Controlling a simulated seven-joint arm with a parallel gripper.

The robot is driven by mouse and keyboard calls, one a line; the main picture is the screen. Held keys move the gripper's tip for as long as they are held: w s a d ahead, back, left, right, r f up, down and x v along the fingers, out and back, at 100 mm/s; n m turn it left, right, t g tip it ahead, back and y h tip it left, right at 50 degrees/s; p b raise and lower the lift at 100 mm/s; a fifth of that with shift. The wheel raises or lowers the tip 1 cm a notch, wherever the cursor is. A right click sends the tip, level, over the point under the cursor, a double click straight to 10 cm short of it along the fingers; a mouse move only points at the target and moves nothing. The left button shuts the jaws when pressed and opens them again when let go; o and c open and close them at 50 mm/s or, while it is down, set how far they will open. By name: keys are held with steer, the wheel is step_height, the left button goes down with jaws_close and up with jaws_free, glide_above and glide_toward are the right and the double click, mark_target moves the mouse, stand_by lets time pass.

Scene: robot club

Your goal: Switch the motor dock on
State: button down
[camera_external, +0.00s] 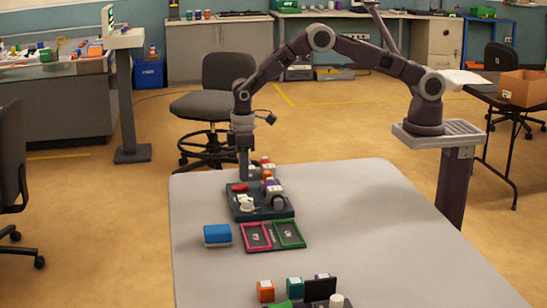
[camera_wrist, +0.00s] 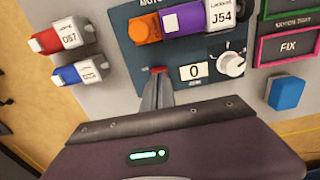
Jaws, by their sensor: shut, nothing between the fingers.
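The motor dock (camera_external: 270,213) is a dark panel on the grey table, and it fills the upper middle of the wrist view (camera_wrist: 136,66). It carries an orange module (camera_wrist: 144,29), a purple module (camera_wrist: 188,19), a white display reading 0 (camera_wrist: 194,72) and a white knob (camera_wrist: 231,64). A small red switch (camera_wrist: 158,69) sits left of the display; it also shows in the external view (camera_external: 240,188). My gripper (camera_external: 244,177) is shut and empty, pointing down over the switch. In the wrist view its fingertips (camera_wrist: 158,80) partly cover the switch; contact cannot be told.
Red (camera_wrist: 62,36) and blue (camera_wrist: 82,72) modules lie left of the dock. A pink tray (camera_external: 256,248), a green tray (camera_external: 289,246) and a blue block (camera_external: 217,234) lie nearer the camera. More modules, including an orange one (camera_external: 265,291), stand at the front. The table's right side is clear.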

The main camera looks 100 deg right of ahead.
steer(key=shift+f, duration=0.9)
stand_by(0.3)
steer(key=shift+r, duration=3.5)
step_height(320, 180, up, 14)
steer(key=t, duration=0.1)
glide_above(244, 185)
steer(key=s+a, duration=0.1)
steer(key=s, duration=0.4)
steer(key=s+a+r+t, duration=0.2)
steer(key=s+r, duration=0.7)
steer(key=s+a+r+t, duration=0.1)
steer(key=s+t, duration=0.1)
steer(key=s, duration=2)
steer(key=shift+a+r+t, duration=0.15)
steer(key=shift+r+t, duration=0.1)
steer(key=shift+t, duration=0.05)
